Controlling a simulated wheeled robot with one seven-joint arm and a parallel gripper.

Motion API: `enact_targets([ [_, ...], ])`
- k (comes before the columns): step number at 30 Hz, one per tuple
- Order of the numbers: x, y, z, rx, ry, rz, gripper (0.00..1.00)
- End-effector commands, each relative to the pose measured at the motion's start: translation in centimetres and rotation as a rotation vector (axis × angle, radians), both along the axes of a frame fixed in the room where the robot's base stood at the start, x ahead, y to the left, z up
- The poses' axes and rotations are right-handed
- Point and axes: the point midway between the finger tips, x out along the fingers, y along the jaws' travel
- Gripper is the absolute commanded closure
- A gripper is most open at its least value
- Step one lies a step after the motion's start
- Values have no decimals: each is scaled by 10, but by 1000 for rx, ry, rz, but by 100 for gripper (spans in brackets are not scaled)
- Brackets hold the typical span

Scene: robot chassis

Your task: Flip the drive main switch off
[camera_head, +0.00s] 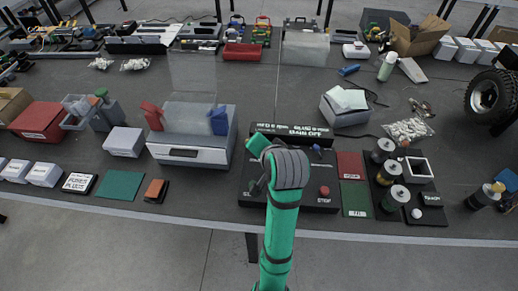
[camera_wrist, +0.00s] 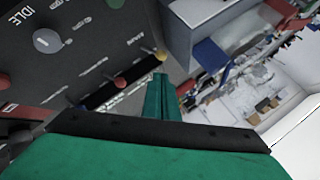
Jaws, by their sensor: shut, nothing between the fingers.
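The black control panel (camera_head: 310,200) lies on the bench, partly covered by my green arm. A red STOP button (camera_head: 324,191) is at its right, and a small blue-tipped lever (camera_head: 317,148) stands near its back edge. My gripper (camera_head: 257,146) is over the panel's back left part, its fingers closed together. In the wrist view the shut green fingers (camera_wrist: 160,95) point toward a yellow-tipped lever (camera_wrist: 160,54); contact cannot be told. A red-tipped lever (camera_wrist: 120,82) is beside them. A round grey knob (camera_wrist: 46,40) sits by the word IDLE. I cannot tell which lever is the drive main switch.
A lettered black sign (camera_head: 290,133) stands behind the panel. A grey machine with clear cover (camera_head: 190,150) is close on the left. Red and green pads (camera_head: 350,165) and dark cylinders (camera_head: 394,198) are on the right. Bare bench lies behind the sign.

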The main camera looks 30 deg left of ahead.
Motion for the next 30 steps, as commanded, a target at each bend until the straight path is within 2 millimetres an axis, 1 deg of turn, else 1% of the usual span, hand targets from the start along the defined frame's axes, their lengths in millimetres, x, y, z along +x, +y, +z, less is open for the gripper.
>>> enact_targets([
  [1, -6, -4, 8, 0, -4, -1, 100],
  [6, -24, -12, 29, 1, -3, -2, 100],
  [12, -36, -18, 40, 1, -1, -2, 100],
  [30, -38, -18, 42, 0, 1, -1, 100],
])
